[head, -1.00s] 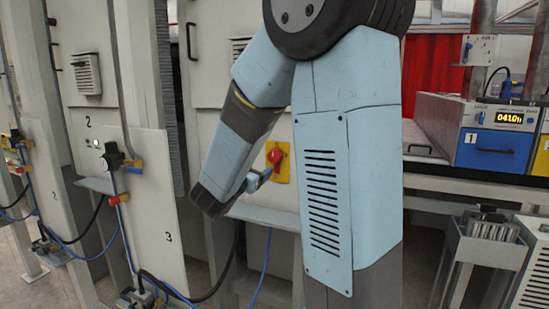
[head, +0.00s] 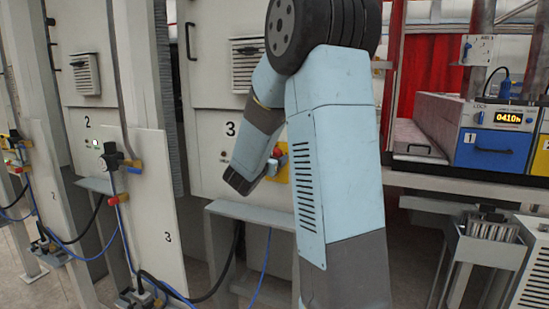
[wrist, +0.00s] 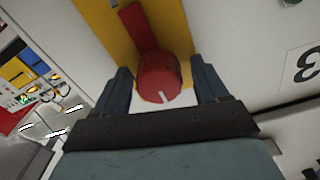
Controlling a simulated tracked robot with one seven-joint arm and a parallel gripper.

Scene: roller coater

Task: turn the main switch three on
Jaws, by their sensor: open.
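The main switch three is a red rotary knob (wrist: 158,78) with a raised red bar and a white mark on its end. It sits on a yellow plate (wrist: 95,15) on a pale cabinet marked 3. In the wrist view my gripper (wrist: 160,72) is open, with one dark finger on each side of the knob. Whether either finger touches it, I cannot tell. In the head view my gripper (head: 273,163) is at the switch, and my arm hides part of the yellow plate (head: 285,174).
A narrow grey ledge (head: 248,212) runs below the switch, with black and blue cables hanging under it. Cabinet 2 (head: 97,120) and a panel marked 3 (head: 158,215) stand left. A blue and yellow unit with a display (head: 500,117) stands right.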

